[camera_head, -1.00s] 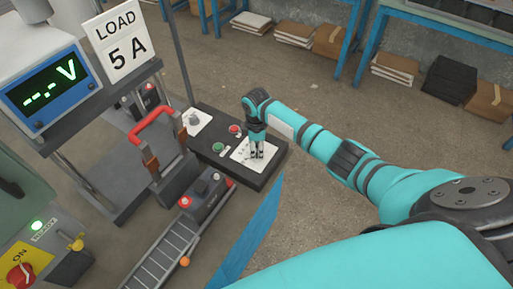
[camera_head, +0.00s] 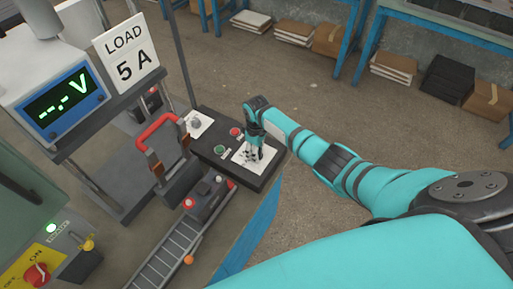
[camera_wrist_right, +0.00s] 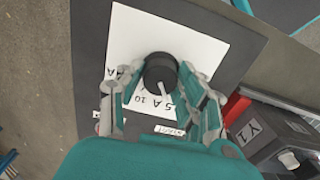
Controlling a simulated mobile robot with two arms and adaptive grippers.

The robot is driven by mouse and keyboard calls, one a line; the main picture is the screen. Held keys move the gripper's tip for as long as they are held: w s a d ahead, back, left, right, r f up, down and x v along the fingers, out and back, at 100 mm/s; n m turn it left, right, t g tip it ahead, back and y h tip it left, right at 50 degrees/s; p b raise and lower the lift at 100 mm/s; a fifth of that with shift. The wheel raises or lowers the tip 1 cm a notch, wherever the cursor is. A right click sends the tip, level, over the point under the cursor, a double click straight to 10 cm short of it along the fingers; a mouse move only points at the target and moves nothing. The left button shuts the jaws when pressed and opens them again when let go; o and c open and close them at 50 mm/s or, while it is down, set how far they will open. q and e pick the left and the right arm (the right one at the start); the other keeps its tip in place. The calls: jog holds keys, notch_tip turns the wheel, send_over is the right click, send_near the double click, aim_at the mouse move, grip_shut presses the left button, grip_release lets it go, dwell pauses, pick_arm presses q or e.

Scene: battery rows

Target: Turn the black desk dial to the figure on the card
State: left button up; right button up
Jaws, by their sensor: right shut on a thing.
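The card (camera_head: 126,54) reads "LOAD 5 A" and stands beside the voltage display in the head view. The black dial (camera_wrist_right: 158,70) is round, with a white pointer line, and sits on a white printed plate (camera_wrist_right: 200,45) in the right wrist view. The pointer slants down and a little right in that view, towards lettering that my fingers partly cover. My right gripper (camera_wrist_right: 162,84) is shut on the dial, one finger on each side. In the head view my right gripper (camera_head: 253,157) is over the plate and hides the dial. My left gripper is not in view.
The dark desk panel also carries a green button (camera_head: 220,149), a red button (camera_head: 235,132) and a grey knob (camera_head: 196,123). The display (camera_head: 62,104) shows dashes and V. A red-handled holder (camera_head: 157,132) and a battery (camera_head: 207,195) on a roller track stand left of the panel.

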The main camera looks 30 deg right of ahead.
jog(key=shift+r+m+p, duration=0.1)
jog(key=shift+m+p, duration=0.35)
jog(key=shift+m, duration=0.65)
jog(key=o, duration=1.1)
jog(key=shift+o, duration=0.2)
notch_tip(320, 180, up, 12)
